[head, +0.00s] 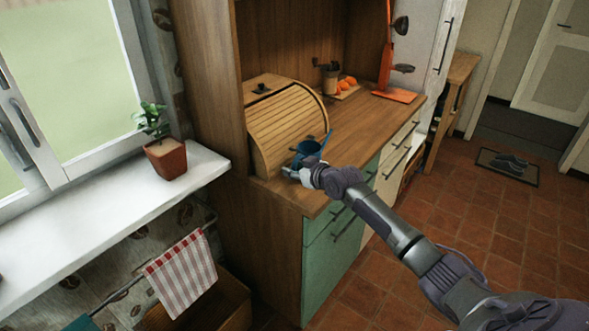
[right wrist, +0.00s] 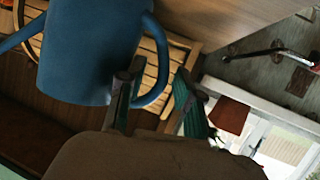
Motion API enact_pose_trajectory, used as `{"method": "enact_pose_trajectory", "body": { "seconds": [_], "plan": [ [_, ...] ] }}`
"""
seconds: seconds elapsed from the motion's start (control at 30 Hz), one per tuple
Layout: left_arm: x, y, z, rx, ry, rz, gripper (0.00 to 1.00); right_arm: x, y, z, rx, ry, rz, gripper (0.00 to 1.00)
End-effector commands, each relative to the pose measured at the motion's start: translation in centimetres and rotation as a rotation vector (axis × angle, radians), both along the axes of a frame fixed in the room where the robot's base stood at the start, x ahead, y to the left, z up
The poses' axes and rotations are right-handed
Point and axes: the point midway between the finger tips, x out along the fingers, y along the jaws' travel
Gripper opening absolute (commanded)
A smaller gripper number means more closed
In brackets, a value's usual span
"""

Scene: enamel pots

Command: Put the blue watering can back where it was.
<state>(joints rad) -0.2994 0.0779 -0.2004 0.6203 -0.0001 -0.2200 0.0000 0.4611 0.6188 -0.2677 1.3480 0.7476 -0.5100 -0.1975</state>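The blue watering can (head: 308,149) stands at the near end of the wooden counter, close in front of the roll-top bread box. Its thin spout points up to the right in the head view. My right gripper (head: 293,173) is at the can, partly covering its lower part. In the right wrist view the can (right wrist: 90,50) fills the upper left, with its looped handle reaching toward my right gripper (right wrist: 158,95). The two fingers are apart, with part of the handle between them; slats show through the gap. I cannot tell whether they touch the handle. My left gripper is not in view.
The bread box (head: 287,122) stands right behind the can. A coffee grinder (head: 329,77), oranges (head: 347,82) and an orange stand (head: 395,94) are farther back. A potted plant (head: 166,156) stands on the white windowsill (head: 95,215). The middle of the counter is clear.

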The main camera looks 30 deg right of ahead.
Motion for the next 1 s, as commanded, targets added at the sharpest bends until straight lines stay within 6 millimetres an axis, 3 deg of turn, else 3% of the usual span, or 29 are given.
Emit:
{"method": "enact_pose_trajectory", "body": {
  "seconds": [0.27, 0.7, 1.0],
  "plan": [
    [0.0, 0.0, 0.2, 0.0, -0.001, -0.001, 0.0, -0.6, -0.1, 0.5, 0.0, -0.001, 0.0, 0.35],
    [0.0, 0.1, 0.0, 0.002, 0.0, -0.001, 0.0, -8.2, -1.0, 3.4, -0.005, 0.001, 0.002, 0.35],
    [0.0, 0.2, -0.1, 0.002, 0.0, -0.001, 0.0, -11.0, -1.3, 4.7, -0.001, 0.001, 0.0, 0.35]
  ]
}}
